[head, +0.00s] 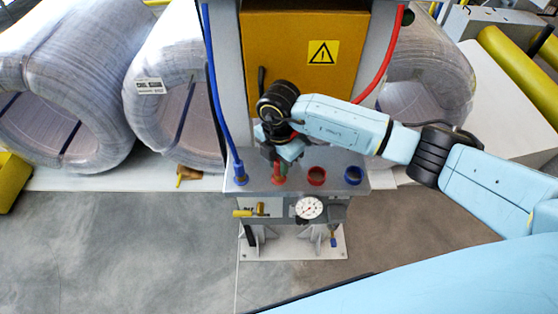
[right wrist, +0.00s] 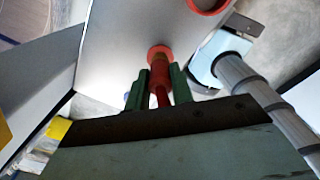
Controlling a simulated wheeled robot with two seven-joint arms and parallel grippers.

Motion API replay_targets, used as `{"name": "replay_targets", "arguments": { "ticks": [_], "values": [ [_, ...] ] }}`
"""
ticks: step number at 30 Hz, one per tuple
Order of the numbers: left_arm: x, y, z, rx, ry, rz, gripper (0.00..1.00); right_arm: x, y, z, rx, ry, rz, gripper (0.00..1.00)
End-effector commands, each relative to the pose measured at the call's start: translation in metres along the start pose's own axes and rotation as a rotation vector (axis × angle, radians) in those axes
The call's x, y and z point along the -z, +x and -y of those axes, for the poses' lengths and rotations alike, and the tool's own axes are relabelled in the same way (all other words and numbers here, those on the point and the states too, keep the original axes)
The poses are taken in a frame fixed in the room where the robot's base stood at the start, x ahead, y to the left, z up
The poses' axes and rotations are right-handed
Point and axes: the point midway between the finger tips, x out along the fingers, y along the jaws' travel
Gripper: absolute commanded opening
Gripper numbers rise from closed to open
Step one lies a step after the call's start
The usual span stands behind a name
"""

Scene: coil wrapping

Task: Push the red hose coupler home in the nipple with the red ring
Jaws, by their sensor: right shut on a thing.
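My right gripper (head: 279,160) is low over the grey shelf of the stand, pointing down. In the right wrist view its green fingers (right wrist: 160,88) are shut on the red hose coupler (right wrist: 159,82), one on each side. The coupler's far end meets the nipple with the red ring (right wrist: 159,51), lined up with it; how deep it sits I cannot tell. In the head view the red coupler (head: 279,174) shows just below the gripper. A second red ring (head: 317,176) stands open to the right. My left gripper is not in view.
A blue ring (head: 354,175) is at the shelf's right end. A blue hose (head: 222,110) ends in a blue coupler (head: 240,174) at the left. A gauge (head: 309,208) and yellow-handled valve (head: 248,212) are on the front. An orange cabinet (head: 290,55) rises behind.

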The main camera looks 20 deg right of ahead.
Motion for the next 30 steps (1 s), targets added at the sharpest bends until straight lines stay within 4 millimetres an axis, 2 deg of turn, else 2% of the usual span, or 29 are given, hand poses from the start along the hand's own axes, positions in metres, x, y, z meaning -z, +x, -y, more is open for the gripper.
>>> {"name": "replay_targets", "arguments": {
  "ticks": [4,5,9,11,18,22,26,30],
  "values": [
    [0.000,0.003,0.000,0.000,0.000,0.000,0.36,0.000,0.004,0.000,0.000,0.000,0.000,0.00],
    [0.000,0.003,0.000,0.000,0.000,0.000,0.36,0.000,0.004,0.000,0.000,0.000,0.000,0.24],
    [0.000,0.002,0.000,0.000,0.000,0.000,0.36,0.000,0.004,0.000,0.001,0.000,0.000,0.43],
    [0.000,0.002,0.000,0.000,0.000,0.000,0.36,0.000,0.003,0.000,0.000,0.000,0.000,0.48],
    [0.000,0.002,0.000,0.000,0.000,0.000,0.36,0.000,0.003,0.000,0.000,0.000,0.000,0.48],
    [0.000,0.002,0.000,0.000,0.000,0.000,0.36,0.000,-0.005,-0.001,-0.002,-0.001,0.000,0.48],
    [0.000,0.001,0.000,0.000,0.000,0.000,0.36,-0.001,-0.026,-0.001,-0.003,-0.001,0.001,0.48],
    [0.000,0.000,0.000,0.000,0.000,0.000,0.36,-0.001,-0.059,-0.001,-0.005,-0.002,0.002,0.48]
  ]
}}
